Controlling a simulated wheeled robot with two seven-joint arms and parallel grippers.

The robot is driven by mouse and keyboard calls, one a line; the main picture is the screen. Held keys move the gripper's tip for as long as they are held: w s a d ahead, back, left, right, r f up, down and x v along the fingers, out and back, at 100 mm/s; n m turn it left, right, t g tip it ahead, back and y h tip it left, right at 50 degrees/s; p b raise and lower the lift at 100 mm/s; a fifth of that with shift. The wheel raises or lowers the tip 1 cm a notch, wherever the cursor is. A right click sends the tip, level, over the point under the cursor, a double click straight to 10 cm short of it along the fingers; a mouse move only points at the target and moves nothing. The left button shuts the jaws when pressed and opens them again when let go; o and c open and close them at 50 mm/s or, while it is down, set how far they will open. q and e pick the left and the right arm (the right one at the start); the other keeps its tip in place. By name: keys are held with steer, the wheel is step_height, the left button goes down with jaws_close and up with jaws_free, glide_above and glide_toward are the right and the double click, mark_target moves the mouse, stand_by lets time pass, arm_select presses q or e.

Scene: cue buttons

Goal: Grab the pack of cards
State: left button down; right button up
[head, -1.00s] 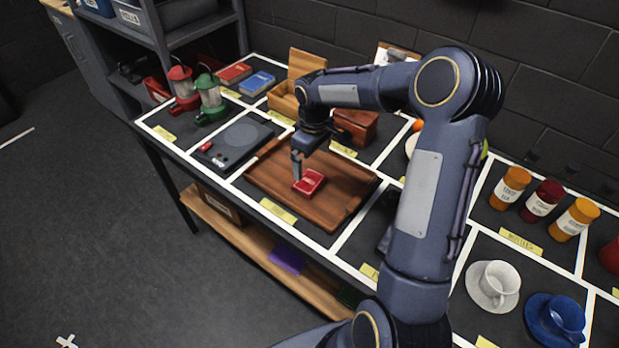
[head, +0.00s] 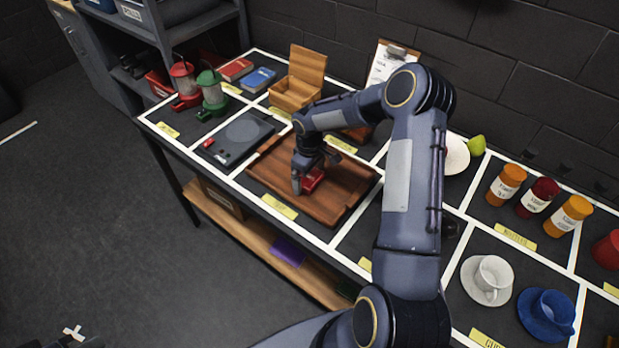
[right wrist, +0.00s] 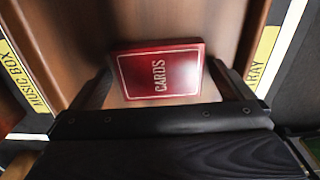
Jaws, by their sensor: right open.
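The pack of cards is a small red box marked CARDS, lying flat on a brown wooden tray (head: 345,200). In the head view the pack (head: 314,179) is partly hidden by my right gripper (head: 303,187), which is low over the tray and pointing down. In the right wrist view the pack (right wrist: 160,72) lies between my two open fingers, with a gap on each side; I cannot tell if either touches it. Dark parts at the bottom left edge of the head view look like the tip of my left gripper (head: 68,341), far from the table.
A grey device (head: 239,136) is left of the tray, and an open wooden box (head: 296,92) is behind it. Red and green lanterns (head: 212,94) stand at the far left. Bottles (head: 538,197) and cups (head: 489,277) stand on the right.

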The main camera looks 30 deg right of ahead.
steer(key=c, duration=0.9)
steer(key=shift+c, duration=0.2)
